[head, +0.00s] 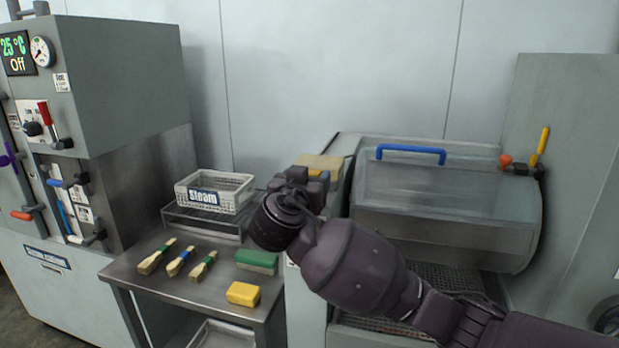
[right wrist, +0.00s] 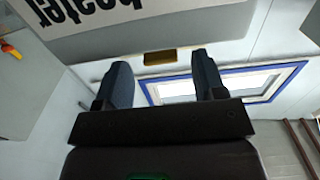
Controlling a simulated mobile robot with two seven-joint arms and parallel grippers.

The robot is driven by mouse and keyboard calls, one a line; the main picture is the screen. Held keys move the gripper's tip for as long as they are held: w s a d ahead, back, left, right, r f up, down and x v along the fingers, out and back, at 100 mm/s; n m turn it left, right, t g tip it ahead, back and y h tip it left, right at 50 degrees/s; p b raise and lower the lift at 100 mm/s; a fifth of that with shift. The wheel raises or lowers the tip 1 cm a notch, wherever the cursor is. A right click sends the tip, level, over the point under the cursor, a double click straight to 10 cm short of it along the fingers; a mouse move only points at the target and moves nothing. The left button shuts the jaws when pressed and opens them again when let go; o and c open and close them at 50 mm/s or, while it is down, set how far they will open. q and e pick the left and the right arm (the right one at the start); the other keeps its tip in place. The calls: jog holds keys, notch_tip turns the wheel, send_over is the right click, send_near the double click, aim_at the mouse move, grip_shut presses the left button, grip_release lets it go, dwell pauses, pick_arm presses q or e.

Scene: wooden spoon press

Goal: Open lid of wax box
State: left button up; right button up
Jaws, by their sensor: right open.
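No box in view is clearly labelled as the wax box. A rounded grey metal machine (head: 450,195) stands at right with a blue handle (head: 411,153) on its upper front; its curved cover looks closed. A flat yellow block (head: 322,161) lies at the machine's left end, partly hidden behind my right gripper. My right gripper (head: 308,178) is in front of that block, left of the blue handle and apart from it. In the right wrist view my right gripper (right wrist: 166,82) has its fingers spread with nothing between them. My left gripper is not in view.
A control cabinet (head: 120,75) stands at far left.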

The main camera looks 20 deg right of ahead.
jog(key=shift+x, duration=0.85)
